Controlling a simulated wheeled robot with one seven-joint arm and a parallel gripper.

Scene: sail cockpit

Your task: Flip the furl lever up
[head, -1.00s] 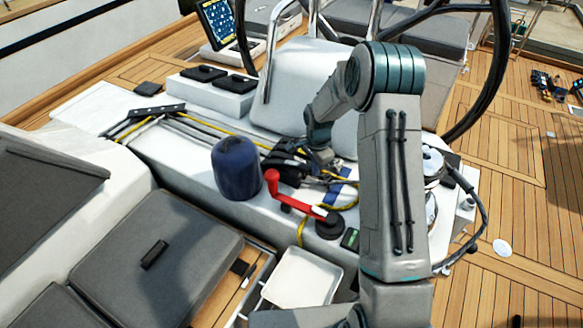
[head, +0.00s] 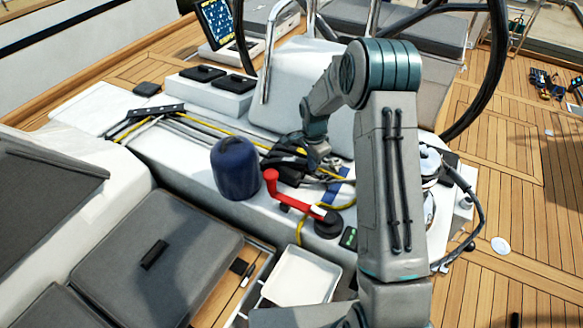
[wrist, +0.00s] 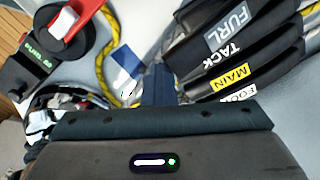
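The clutch levers are a row of black handles with labels, in the upper right of the wrist view. The furl lever (wrist: 205,20), with its white FURL label, is the farthest up in that view. Below it come the TACK, MAIN and a partly hidden FOOT lever. They all lie flat side by side. In the head view the bank of levers (head: 287,158) is dark and partly behind my arm. My gripper (wrist: 159,80) is to the left of the levers in the wrist view, its fingers together as one narrow shape, with nothing seen between them.
A red winch handle (head: 290,196) sits on a black winch beside the levers. A blue covered winch (head: 236,168) stands to their left. Yellow and grey ropes (head: 200,127) run across the white deck. A steering wheel (head: 490,75) rises behind my arm.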

